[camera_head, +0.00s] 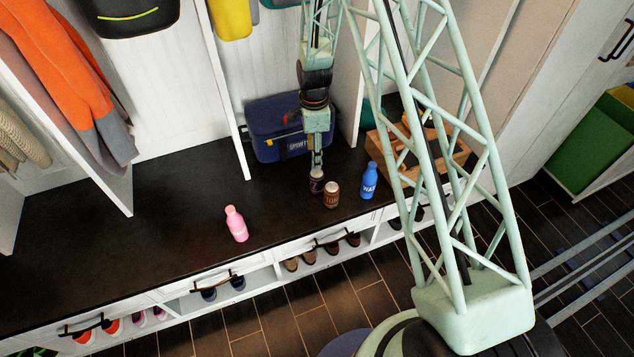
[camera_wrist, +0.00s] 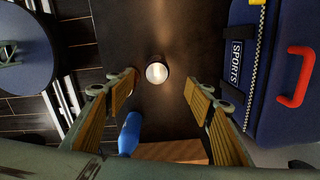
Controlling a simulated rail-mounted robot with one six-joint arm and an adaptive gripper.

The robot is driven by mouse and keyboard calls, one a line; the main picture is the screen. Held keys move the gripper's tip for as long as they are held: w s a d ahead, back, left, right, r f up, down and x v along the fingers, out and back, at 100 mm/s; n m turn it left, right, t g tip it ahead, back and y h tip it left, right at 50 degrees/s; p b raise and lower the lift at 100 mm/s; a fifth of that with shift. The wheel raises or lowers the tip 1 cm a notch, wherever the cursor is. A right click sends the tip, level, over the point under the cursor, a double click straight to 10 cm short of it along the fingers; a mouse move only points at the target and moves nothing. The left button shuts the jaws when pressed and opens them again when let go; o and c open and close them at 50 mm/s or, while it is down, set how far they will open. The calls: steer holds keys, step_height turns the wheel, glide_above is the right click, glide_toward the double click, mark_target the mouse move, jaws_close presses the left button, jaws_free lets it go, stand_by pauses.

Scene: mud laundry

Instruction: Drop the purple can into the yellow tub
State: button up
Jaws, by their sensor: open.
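The purple can (camera_head: 317,183) stands upright on the dark bench top, directly below my gripper (camera_head: 317,164). In the wrist view the can's round, bright top (camera_wrist: 156,73) shows between and beyond the two open fingers (camera_wrist: 163,88), with nothing held. Whether the fingertips reach down beside the can, I cannot tell. A brown can (camera_head: 332,196) stands close in front of it; in the wrist view it is partly hidden by the left finger. I cannot clearly make out a yellow tub; a yellow surface (camera_head: 624,95) shows beside a green bin at the right edge.
A blue bottle (camera_head: 369,181) stands right of the cans, and a pink bottle (camera_head: 236,224) stands left. A blue sports bag (camera_head: 283,140) is behind, and a wooden crate (camera_head: 452,158) is at the right. The bench's left part is clear. A green bin (camera_head: 592,140) is far right.

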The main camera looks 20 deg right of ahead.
steer(key=m, duration=0.1)
glide_above(315, 172)
step_height(315, 172, down, 5)
steer(key=shift+w, duration=0.1)
stand_by(0.3)
steer(key=shift+f+b, duration=0.55)
steer(key=shift+f, duration=3.75)
steer(key=shift+f, duration=0.15)
steer(key=shift+s+d+f+b, duration=0.1)
steer(key=shift+s+f+b, duration=0.1)
steer(key=shift+f, duration=0.6)
steer(key=shift+s+d+f+b, duration=0.1)
steer(key=shift+f+b, duration=0.1)
steer(key=shift+f, duration=1.45)
